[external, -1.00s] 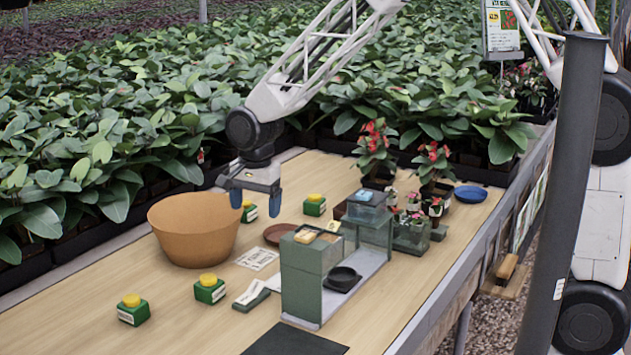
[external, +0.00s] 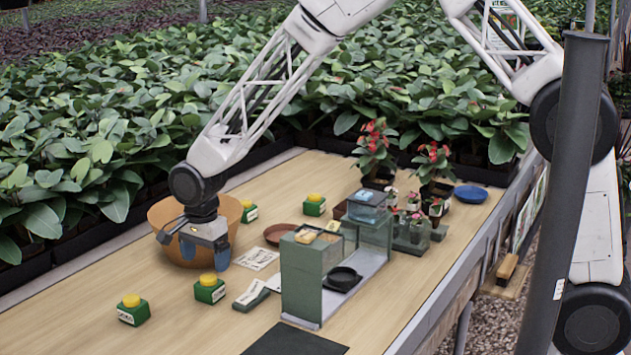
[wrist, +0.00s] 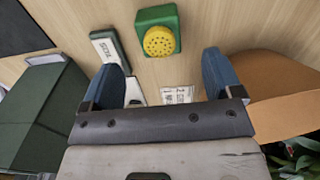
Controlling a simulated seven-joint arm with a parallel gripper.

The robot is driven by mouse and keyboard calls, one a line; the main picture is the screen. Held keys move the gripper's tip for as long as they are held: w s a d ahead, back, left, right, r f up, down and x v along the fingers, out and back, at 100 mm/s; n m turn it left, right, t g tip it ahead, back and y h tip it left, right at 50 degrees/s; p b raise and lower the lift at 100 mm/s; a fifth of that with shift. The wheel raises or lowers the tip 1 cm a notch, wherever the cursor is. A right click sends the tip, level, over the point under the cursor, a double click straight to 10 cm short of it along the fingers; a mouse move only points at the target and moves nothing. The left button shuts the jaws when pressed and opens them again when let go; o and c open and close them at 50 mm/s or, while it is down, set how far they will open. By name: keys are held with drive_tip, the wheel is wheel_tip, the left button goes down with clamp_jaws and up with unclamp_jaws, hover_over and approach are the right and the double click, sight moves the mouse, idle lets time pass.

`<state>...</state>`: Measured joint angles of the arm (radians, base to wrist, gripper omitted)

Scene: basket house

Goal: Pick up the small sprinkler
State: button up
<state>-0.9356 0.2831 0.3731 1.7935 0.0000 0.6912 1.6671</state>
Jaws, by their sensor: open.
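Several green blocks with round yellow tops, which look like the small sprinklers, stand on the wooden table. One sprinkler (external: 209,290) is just in front of my gripper (external: 193,250); others are at the front left (external: 133,312), behind the bowl (external: 249,212) and further back (external: 314,206). In the wrist view the near sprinkler (wrist: 158,30) shows its dotted yellow top, beyond and between the blue fingertips of my gripper (wrist: 162,70). My gripper is open and empty, above the table and apart from the sprinkler.
The orange bowl (external: 166,212) is close beside and behind my gripper. A green station (external: 302,280) stands to the right. A small card holder (external: 251,295) and a printed card (external: 256,259) lie between.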

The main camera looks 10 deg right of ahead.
sight(208, 277)
drive_tip(key=shift+f, duration=1.15)
drive_tip(key=shift+d+f, duration=0.1)
drive_tip(key=shift+f, duration=2.55)
drive_tip(key=c, duration=1.1)
drive_tip(key=shift+r, duration=0.2)
drive_tip(key=shift+r, duration=4.85)
